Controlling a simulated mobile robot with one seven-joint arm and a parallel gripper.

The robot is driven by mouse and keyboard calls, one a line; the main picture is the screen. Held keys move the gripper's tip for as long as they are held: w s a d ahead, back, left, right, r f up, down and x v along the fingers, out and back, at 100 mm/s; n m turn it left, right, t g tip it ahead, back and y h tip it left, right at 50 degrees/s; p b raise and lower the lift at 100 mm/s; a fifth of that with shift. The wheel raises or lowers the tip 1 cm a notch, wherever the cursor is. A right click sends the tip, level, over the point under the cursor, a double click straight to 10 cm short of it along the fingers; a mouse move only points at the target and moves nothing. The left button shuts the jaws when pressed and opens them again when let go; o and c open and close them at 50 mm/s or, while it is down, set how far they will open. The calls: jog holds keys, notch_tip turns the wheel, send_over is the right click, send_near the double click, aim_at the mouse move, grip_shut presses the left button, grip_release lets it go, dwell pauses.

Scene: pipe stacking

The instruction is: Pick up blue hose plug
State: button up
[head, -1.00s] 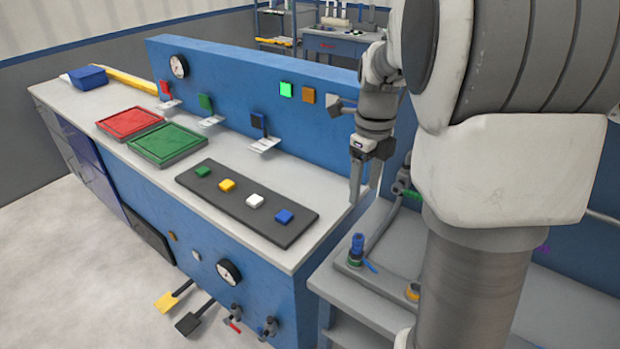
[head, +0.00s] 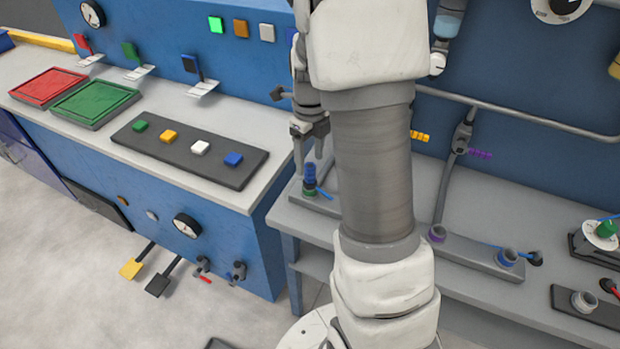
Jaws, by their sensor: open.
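The blue hose plug (head: 309,174) stands upright on a green-ringed fitting (head: 309,191) near the left end of the low grey bench, beside the blue console. A small blue lever sticks out to the right of the fitting. My gripper (head: 310,151) points down just above the plug in the picture, with its fingers apart and nothing seen between them. The fingers are small and partly beside my arm, so I cannot tell whether they touch the plug. My arm hides the bench to the right of the plug.
The console's worktop holds a black button strip (head: 188,152), a green tray (head: 95,103) and a red tray (head: 48,88). A grey pipe (head: 540,122) runs along the back wall.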

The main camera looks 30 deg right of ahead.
aim_at(310, 166)
notch_tip(310, 166, down, 5)
jog(key=shift+w+d+r+b, duration=0.1)
jog(key=shift+r+b, duration=0.05)
jog(key=shift+b, duration=0.2)
grip_shut()
jog(key=shift+r, duration=0.1)
dwell(1.1)
